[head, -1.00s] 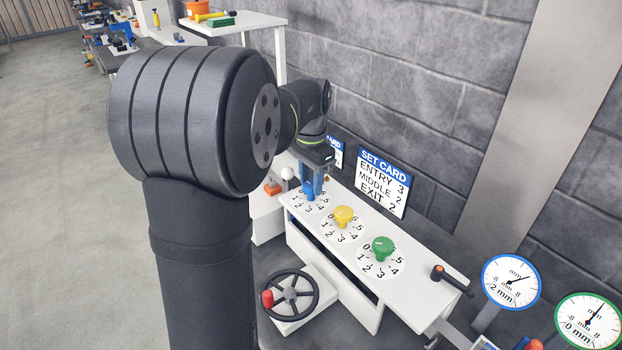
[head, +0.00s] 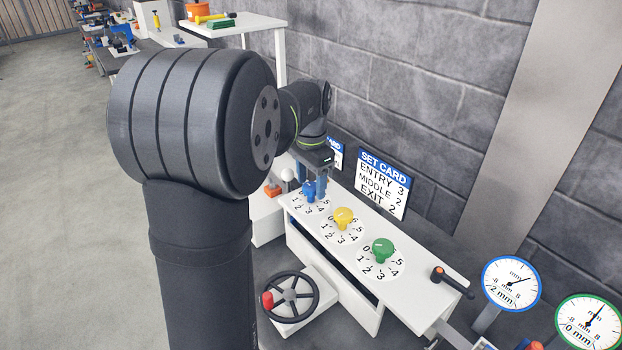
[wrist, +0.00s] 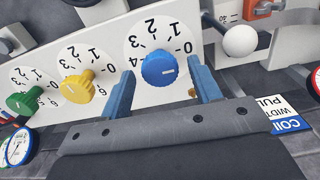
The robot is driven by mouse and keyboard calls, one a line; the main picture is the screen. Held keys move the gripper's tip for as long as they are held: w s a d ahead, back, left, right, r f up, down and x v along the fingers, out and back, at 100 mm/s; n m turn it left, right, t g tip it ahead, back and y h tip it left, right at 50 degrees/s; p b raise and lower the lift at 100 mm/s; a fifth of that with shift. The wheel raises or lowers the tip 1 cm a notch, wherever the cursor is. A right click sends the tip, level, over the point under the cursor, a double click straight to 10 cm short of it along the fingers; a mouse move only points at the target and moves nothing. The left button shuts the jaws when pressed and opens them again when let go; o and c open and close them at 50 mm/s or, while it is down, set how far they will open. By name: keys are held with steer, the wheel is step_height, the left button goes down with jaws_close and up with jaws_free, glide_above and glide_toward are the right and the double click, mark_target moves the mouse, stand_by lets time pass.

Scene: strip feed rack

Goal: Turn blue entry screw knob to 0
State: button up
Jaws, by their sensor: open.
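The blue entry knob (wrist: 159,70) sits on a white numbered dial at the end of the white panel, beside the yellow knob (wrist: 77,87) and the green knob (wrist: 21,104). A pale mark shows on the blue knob; some dial numbers are hidden. My gripper (wrist: 162,84) is open, with one blue finger on each side of the blue knob and gaps visible in the wrist view. In the head view the blue knob (head: 309,190) is partly hidden by my gripper (head: 315,188). The yellow knob (head: 344,217) and green knob (head: 382,249) stand to its right.
A set card (head: 382,183) reading ENTRY 3, MIDDLE 2, EXIT 2 stands behind the panel (head: 420,290). A white ball (wrist: 240,41) is near the blue knob's end. A black handwheel (head: 290,296) and two gauges (head: 511,283) are at the front and right.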

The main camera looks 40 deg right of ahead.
mark_target(311, 186)
steer(key=shift+r, duration=0.15)
step_height(311, 186, up, 17)
stand_by(0.4)
stand_by(0.4)
step_height(311, 186, down, 17)
steer(key=shift+f, duration=0.2)
stand_by(0.4)
steer(key=shift+r, duration=0.1)
